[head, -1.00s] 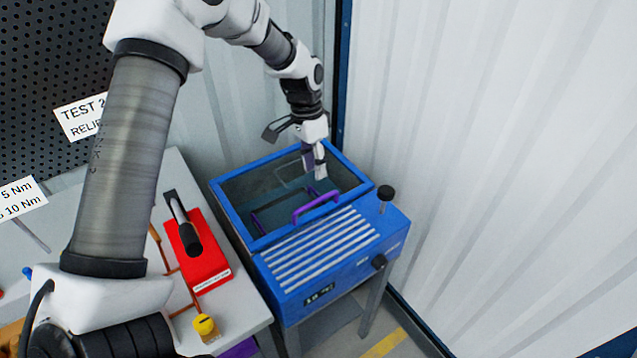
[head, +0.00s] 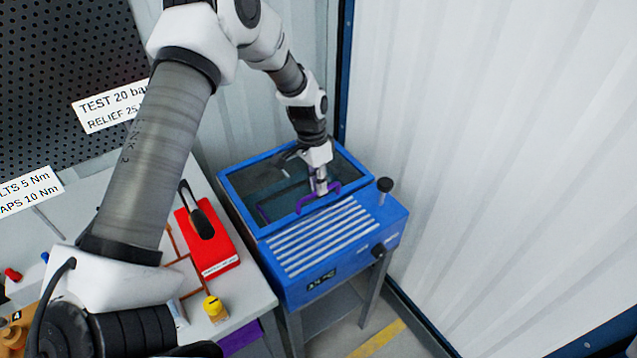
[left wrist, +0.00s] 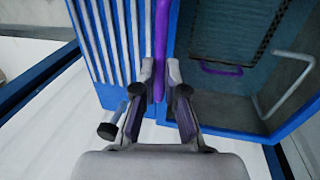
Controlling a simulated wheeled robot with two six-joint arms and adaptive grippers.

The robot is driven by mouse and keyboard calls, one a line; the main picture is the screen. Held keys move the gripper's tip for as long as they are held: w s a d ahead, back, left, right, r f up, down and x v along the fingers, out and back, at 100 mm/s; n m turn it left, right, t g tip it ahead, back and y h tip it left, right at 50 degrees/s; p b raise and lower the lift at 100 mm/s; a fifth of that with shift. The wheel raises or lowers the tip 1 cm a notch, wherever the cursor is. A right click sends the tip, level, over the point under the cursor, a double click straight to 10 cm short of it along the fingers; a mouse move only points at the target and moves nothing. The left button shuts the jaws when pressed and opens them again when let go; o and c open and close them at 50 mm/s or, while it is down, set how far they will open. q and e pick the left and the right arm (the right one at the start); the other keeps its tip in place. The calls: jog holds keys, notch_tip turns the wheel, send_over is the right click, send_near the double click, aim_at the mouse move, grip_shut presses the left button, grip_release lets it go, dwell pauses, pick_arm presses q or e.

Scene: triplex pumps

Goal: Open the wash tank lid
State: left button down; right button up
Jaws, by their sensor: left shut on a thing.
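The blue wash tank (head: 300,275) stands right of the bench. Its glass lid, framed in blue (head: 238,207), lies over the tank opening and looks shut. A purple handle (head: 304,208) sits at the lid's near edge. My left gripper (head: 321,192) is shut on that handle. In the left wrist view the fingers (left wrist: 159,98) close around the purple bar (left wrist: 161,50), and the tank interior shows through the glass on the right. The far end of the handle is partly hidden by the fingers. My right gripper is out of view.
A black knob on a post (head: 385,186) rises at the tank's right corner. Ribbed slats (head: 325,238) cover the tank's front top. The bench on the left holds a red block (head: 213,250) and a yellow-capped item (head: 214,308). A white wall (head: 500,150) stands close on the right.

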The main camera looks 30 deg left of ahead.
pick_arm(q)
jog(key=c, duration=1.8)
grip_release()
jog(key=shift+w+r, duration=0.1)
jog(key=o, duration=0.6)
jog(key=shift+r, duration=0.15)
notch_tip(320, 180, up, 12)
jog(key=w+a, duration=0.1)
jog(key=a, duration=0.1)
jog(key=shift+a+f, duration=0.2)
jog(key=shift+f, duration=0.05)
